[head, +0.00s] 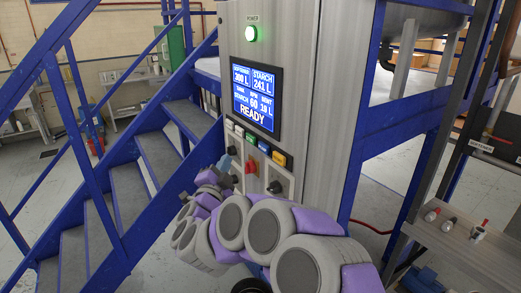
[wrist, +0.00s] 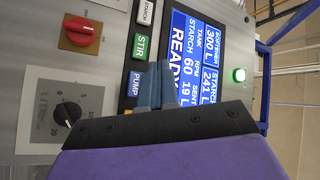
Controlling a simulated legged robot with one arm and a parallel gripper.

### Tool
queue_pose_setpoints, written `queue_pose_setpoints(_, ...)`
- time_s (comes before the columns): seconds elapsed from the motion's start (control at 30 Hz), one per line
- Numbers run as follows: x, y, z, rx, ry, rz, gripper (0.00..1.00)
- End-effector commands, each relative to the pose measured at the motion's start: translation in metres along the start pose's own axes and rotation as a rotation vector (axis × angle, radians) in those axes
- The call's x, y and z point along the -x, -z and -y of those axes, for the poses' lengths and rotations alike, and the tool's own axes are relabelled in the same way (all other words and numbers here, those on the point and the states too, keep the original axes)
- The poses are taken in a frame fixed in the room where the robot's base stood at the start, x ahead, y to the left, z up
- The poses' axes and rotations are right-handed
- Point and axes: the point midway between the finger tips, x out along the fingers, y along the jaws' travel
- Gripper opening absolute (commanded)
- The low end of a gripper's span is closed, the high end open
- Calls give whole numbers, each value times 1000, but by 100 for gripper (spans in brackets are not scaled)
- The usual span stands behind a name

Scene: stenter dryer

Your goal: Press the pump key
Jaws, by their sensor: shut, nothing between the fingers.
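The blue pump key (wrist: 136,84), marked PUMP, is on the grey panel between the green STIR key (wrist: 140,46) and a yellow key (wrist: 128,111). In the head view the pump key (head: 264,148) shows in the slanted row under the screen. My gripper (wrist: 158,68) is shut and empty. In the wrist view its blue-grey fingertips overlap the panel beside the pump key, on the screen side; I cannot tell whether they touch. In the head view my gripper (head: 223,162) is in front of the panel, left of and lower than the pump key.
The screen (head: 256,93) reads READY; a green power lamp (head: 251,34) is lit above it. A red switch (wrist: 82,36) and a black dial (wrist: 68,114) are near the keys.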

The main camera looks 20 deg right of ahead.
Motion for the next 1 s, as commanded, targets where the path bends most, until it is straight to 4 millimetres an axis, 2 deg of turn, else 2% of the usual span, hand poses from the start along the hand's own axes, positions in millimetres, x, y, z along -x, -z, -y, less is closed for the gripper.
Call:
queue_pose_setpoints(0.17, -8, 6, -7, 0, -2, -3, 0)
queue_pose_setpoints(0.7, -53, 38, -40, 0, -1, -3, 0)
queue_pose_setpoints(1.0, -61, 45, -44, 0, 1, -1, 0)
